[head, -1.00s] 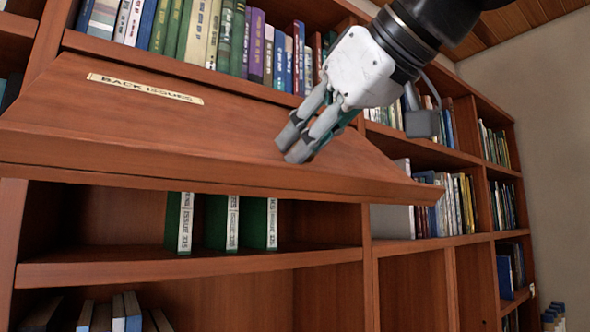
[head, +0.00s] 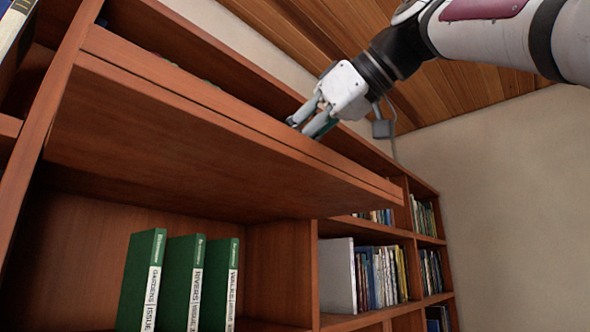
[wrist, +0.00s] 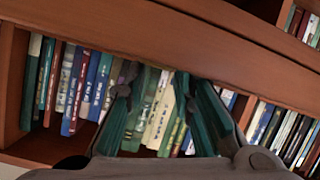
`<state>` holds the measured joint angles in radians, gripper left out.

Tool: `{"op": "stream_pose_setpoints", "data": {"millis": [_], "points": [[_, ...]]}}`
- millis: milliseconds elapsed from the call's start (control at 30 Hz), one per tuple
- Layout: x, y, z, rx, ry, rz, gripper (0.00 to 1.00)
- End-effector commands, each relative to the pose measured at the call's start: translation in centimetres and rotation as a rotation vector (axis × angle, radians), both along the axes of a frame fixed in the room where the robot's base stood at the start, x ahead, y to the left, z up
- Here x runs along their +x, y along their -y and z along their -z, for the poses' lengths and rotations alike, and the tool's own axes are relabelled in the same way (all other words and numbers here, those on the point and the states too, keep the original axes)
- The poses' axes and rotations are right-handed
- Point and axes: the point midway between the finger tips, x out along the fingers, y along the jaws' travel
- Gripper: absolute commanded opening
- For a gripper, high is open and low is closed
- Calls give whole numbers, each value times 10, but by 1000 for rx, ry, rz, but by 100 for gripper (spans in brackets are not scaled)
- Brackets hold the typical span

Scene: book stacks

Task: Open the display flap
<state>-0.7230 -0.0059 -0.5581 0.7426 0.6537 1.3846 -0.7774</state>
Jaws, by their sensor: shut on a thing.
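The display flap (head: 200,150) is a wide reddish-brown board. In the head view it is raised roughly level, with its underside showing above an open compartment. Inside the compartment several green issue volumes (head: 183,285) stand upright with white spine labels.
The bookcase continues to the right, with a pale binder (head: 337,277) and a row of books (head: 382,279). Books (wrist: 80,90) also line a shelf in the wrist view. A bare wall (head: 500,190) and wood ceiling (head: 290,35) lie beyond.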

Motion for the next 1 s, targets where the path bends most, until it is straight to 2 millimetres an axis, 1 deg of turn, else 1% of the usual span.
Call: {"op": "stream_pose_setpoints", "data": {"millis": [33,100,400,833,867,900,967,1000], "points": [[8,4,-1,-8,1,25,0],[9,3,-5,-8,1,25,0],[13,3,-12,-9,-3,28,0],[15,3,-11,-10,-7,26,0],[15,3,-11,-10,-7,26,21],[15,3,-11,-10,-7,26,30],[14,3,-11,-10,-6,25,43],[14,2,-11,-9,-6,23,45]]}}
